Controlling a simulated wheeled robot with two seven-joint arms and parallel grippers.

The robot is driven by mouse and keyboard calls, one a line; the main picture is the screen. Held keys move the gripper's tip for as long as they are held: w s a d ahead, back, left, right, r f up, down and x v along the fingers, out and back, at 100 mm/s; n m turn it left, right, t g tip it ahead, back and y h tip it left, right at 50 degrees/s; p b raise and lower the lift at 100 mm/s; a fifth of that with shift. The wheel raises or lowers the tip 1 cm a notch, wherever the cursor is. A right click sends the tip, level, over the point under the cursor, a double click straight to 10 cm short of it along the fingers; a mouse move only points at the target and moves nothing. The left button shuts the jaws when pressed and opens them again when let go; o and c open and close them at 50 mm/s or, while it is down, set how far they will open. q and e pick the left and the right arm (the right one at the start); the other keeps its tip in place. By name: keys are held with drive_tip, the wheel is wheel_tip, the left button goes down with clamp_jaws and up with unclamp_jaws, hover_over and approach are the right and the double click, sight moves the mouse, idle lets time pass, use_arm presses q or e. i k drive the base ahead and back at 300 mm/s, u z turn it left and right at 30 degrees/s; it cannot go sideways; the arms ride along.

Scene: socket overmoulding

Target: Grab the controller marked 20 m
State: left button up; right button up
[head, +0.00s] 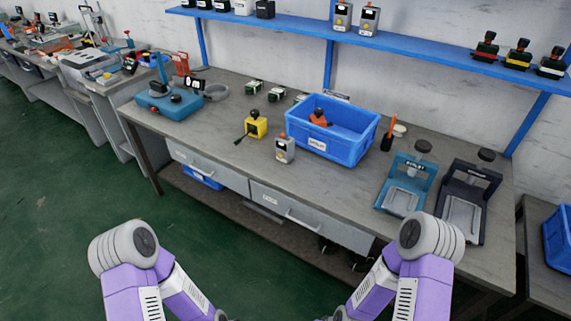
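Several small controller-like devices are in the head view, and no "20 m" marking is readable on any of them. A yellow one with a black knob (256,126) stands on the grey workbench. A grey one with an orange part on top (285,150) stands on the bench left of the blue bin. Two similar grey ones stand on the upper shelf, a left one (342,18) and a right one (368,20). An orange and black item (319,118) is inside the blue bin (335,152). Both my arms show at the bottom, but neither gripper is in view.
A blue press-like device (172,104) is on the bench's left. A blue stand (404,196) and a black stand (464,208) are on its right. A blue shelf (420,46) runs above the bench. The bench front (215,140) has clear patches.

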sight(286, 145)
drive_tip(key=u, duration=0.55)
drive_tip(key=i, duration=0.9)
drive_tip(key=u, duration=0.2)
